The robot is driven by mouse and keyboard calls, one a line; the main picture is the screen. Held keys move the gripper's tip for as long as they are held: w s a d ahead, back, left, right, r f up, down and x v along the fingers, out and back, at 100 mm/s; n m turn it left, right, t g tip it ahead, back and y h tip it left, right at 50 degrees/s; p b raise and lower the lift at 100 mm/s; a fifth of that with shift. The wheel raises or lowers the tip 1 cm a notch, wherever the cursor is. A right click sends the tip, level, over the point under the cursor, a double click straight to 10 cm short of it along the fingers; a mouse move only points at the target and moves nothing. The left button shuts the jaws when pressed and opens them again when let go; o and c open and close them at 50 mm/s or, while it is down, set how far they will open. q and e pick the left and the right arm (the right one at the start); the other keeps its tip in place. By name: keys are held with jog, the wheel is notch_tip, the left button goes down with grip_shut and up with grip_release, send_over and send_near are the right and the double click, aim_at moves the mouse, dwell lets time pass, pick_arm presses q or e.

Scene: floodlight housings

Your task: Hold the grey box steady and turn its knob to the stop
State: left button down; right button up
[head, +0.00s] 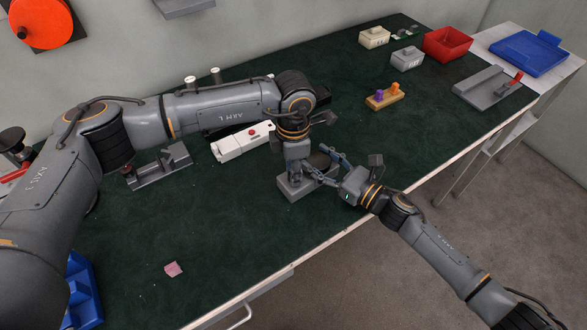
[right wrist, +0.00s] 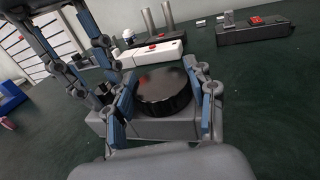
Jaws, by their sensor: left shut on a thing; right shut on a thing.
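The grey box (head: 292,193) sits on the green bench top near its front edge, below my left wrist. Its round black knob (right wrist: 162,92) is on top, upright, with a finger of my right gripper (right wrist: 165,100) on each side, closed around it. In the head view my right gripper (head: 324,163) reaches in from the lower right and partly covers the knob (head: 319,160). My left gripper (head: 301,179) points down and is shut on the grey box at its far-left side. The left fingers also show at the upper left of the right wrist view, their tips partly hidden.
A grey bracket (head: 160,168) stands left. A wooden block with pegs (head: 384,97), small boxes and a red bin (head: 447,44) are at the far right. The front right bench is clear.

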pick_arm(q)
jog(key=shift+m, duration=0.5)
jog(key=c, duration=1.3)
grip_release()
jog(key=shift+c, duration=0.2)
jog(key=shift+r, duration=0.15)
notch_tip(320, 180, up, 12)
pick_arm(e)
jog(key=o, duration=1.3)
